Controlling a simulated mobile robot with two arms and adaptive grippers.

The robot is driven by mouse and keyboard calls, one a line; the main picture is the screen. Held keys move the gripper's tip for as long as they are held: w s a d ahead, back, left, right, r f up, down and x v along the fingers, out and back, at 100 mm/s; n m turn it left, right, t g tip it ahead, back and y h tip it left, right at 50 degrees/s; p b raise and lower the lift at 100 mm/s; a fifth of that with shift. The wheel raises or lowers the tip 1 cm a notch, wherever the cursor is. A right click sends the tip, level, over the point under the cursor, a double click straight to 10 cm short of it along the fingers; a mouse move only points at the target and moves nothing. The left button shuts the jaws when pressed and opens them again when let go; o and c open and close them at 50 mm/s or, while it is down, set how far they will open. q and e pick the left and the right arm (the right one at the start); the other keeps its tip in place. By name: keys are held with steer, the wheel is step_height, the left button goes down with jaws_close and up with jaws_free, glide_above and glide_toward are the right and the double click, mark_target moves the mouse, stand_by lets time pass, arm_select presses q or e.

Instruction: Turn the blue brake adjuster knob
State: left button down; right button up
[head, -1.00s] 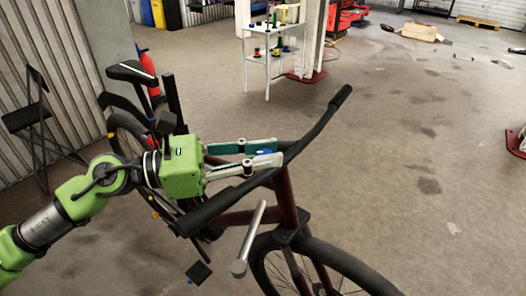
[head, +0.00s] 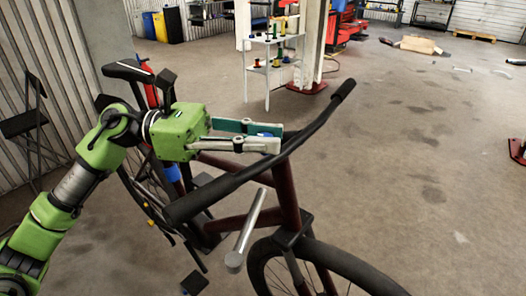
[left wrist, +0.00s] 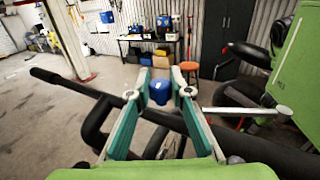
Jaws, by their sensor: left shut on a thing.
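The blue brake adjuster knob (left wrist: 159,91) sits between the fingertips of my left gripper (left wrist: 160,82) in the left wrist view. In the head view only a little blue of the knob (head: 265,135) shows between the fingers, and the rest is hidden. My left gripper (head: 275,136) is shut on the knob, beside the bicycle's black handlebar (head: 308,128). The handlebar also crosses the left wrist view (left wrist: 62,87) behind the fingers. My right gripper is not in view.
The bicycle's dark red frame (head: 284,192) and front wheel (head: 330,265) stand below the gripper. A silver rod (head: 245,228) juts out near the front fork. A white shelf stand (head: 268,72) is behind, and the floor to the right is open.

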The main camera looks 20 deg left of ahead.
mark_target(264, 135)
arm_select(q)
steer(key=m+g+b, duration=0.1)
steer(key=m+g, duration=0.1)
steer(key=g, duration=0.2)
steer(key=m+g+b, duration=0.2)
steer(key=m+g, duration=0.1)
steer(key=g, duration=0.1)
steer(key=shift+w+y, duration=0.15)
steer(key=shift+y, duration=0.15)
steer(key=shift+m+g+y+b, duration=0.55)
steer(key=shift+m+g+y, duration=0.2)
steer(key=shift+m+g, duration=0.55)
steer(key=shift+m+g+y+b, duration=0.55)
steer(key=shift+m+g+y, duration=0.3)
steer(key=shift+g, duration=0.75)
steer(key=c, duration=1.8)
jaws_free()
step_height(264, 135, up, 10)
steer(key=shift+r, duration=0.1)
